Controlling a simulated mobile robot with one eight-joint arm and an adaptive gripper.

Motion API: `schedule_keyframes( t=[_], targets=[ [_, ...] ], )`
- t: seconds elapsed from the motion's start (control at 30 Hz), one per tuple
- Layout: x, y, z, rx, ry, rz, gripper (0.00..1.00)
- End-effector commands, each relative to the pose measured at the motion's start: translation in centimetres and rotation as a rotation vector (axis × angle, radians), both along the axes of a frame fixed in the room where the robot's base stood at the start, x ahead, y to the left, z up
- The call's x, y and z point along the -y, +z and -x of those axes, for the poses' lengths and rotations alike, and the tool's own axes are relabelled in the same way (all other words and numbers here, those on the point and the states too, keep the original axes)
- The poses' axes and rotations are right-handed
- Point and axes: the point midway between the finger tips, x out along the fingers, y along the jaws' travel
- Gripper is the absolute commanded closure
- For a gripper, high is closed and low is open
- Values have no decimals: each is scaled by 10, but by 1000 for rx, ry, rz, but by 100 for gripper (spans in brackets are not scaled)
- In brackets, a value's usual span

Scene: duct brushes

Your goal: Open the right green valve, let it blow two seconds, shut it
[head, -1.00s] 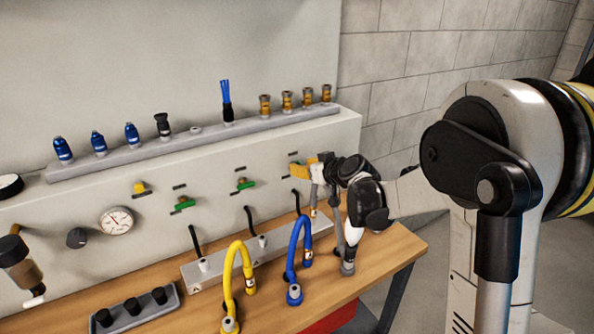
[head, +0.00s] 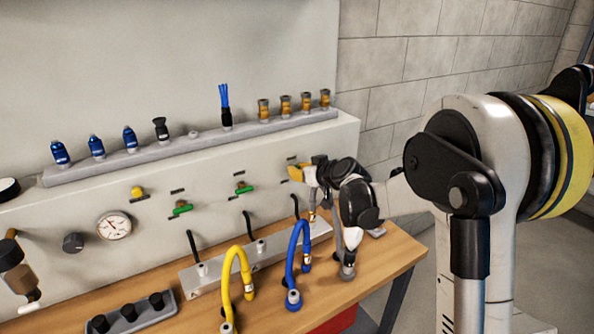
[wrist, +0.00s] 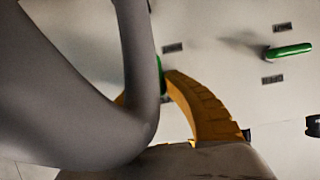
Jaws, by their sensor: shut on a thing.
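My gripper (head: 297,173) is at the right end of the panel's valve row, and its yellow finger hides the right green valve in the head view. In the wrist view, a green handle (wrist: 158,72) shows as a narrow upright sliver beside a yellow finger (wrist: 200,105). The gripper is shut on this handle. Much of the handle is hidden by the grey hose and finger, so its exact angle is unclear. The middle green valve (head: 244,188) lies about level on the panel and also shows in the wrist view (wrist: 290,51). The left green valve (head: 181,208) is apart from my gripper.
A grey hose (wrist: 135,110) crosses close before the wrist camera. Blue (head: 296,255) and yellow (head: 231,270) hoses arch over the bench below the valves. A pressure gauge (head: 114,226) and a yellow knob (head: 138,192) are left. Brushes and fittings stand on the upper rail (head: 180,150).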

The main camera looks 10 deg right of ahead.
Motion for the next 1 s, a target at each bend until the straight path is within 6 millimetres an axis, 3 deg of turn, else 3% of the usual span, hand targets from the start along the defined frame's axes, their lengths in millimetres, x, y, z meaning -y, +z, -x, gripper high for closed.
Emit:
schedule_keyframes(
  t=[0.37, 1.0],
  targets=[
    [3, 0, -1, -65, 0, -200, 100],
    [10, -6, -3, -251, 0, -774, 100]
  ],
)
